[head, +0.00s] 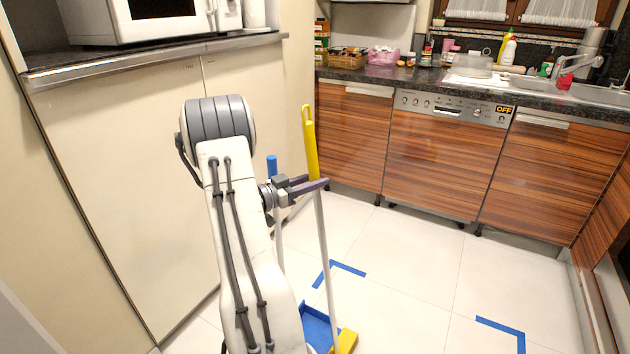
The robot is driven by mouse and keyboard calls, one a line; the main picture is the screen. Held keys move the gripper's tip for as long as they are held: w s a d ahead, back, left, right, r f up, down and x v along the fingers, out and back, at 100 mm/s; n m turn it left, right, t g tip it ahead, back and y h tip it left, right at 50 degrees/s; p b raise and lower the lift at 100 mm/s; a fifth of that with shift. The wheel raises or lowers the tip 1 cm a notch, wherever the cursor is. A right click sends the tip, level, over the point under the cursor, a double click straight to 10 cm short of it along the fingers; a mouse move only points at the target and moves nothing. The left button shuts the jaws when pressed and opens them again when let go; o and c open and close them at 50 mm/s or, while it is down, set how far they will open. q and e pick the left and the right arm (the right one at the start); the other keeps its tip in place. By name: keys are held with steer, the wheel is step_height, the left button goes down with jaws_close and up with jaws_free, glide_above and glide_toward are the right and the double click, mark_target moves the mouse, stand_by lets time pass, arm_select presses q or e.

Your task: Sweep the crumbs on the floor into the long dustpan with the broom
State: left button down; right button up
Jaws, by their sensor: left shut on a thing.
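The broom has a yellow grip (310,145), a white pole and a yellow head (346,341) low on the floor. My left gripper (318,185) is shut on the broom's handle, near where the yellow grip meets the white pole. The broom stands nearly upright, slightly tilted. The long dustpan has a blue pan (316,326) on the floor just left of the broom head, and an upright pole with a blue grip (271,167). My left arm hides part of the dustpan. I cannot make out any crumbs. My right gripper is out of view.
Blue tape corners (348,268) (500,326) mark the pale tiled floor, which is open to the right. Wood-grain cabinets (345,137) with a dishwasher (438,155) line the back. A pale cabinet (125,190) stands left, below a microwave (150,22).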

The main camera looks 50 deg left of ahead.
arm_select(q)
steer(key=d+r+p, duration=0.2)
steer(key=r, duration=0.1)
steer(key=w+r+p, duration=0.1)
steer(key=r+p, duration=0.1)
steer(key=shift+d+r, duration=0.1)
steer(key=shift+d, duration=0.3)
stand_by(0.8)
steer(key=c, duration=1.5)
jaws_free()
jaws_close()
